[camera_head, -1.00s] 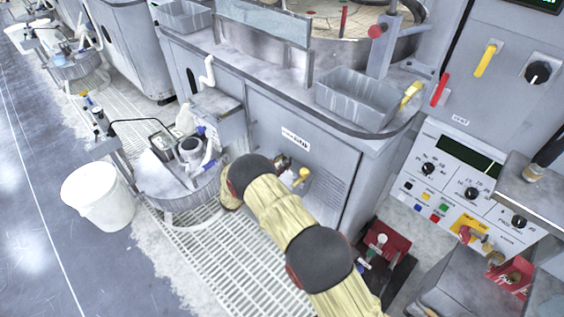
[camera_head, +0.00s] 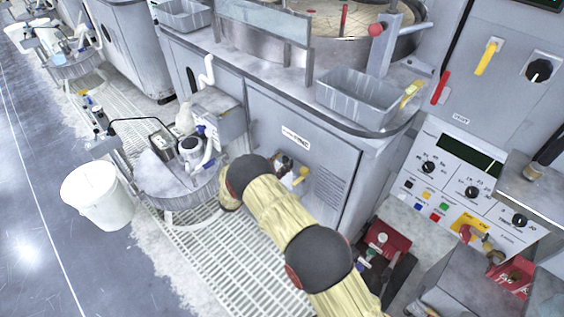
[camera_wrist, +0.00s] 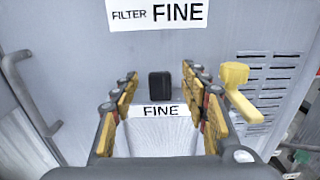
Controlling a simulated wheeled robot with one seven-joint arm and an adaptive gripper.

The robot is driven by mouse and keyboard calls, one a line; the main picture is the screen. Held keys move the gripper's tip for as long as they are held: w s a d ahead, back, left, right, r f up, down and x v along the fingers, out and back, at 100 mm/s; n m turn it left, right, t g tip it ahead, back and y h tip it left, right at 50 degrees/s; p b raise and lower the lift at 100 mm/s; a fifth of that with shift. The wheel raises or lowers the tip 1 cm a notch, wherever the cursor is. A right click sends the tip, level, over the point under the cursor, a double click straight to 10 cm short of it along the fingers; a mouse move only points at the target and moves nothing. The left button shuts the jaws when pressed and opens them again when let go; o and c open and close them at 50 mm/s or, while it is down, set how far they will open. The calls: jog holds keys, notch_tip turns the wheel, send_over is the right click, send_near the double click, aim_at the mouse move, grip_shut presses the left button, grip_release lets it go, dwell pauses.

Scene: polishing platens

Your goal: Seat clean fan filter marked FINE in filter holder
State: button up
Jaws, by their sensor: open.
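In the wrist view my gripper (camera_wrist: 160,86) is open, with its orange-padded fingers to the left and right of a pale block marked FINE (camera_wrist: 160,111). Gaps show between the fingertips and the label strip; lower down I cannot tell whether the pads touch the block. A small black upright piece (camera_wrist: 160,84) stands just beyond the label. Behind is a grey cabinet panel with a FILTER FINE sign (camera_wrist: 157,13). The holder cannot be made out clearly, nor how deep the block sits. In the head view my arm hides most of this spot below the panel sign (camera_head: 295,138).
A yellow handle (camera_wrist: 238,88) sticks out close to the right finger; it also shows in the head view (camera_head: 301,175). Louvres (camera_wrist: 270,85) lie to its right and a grey bar handle (camera_wrist: 32,92) is at left. A white bucket (camera_head: 97,195) stands on the floor.

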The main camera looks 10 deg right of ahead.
jog(key=v, duration=1.1)
jog(key=shift+a, duration=0.2)
jog(key=shift+s, duration=0.1)
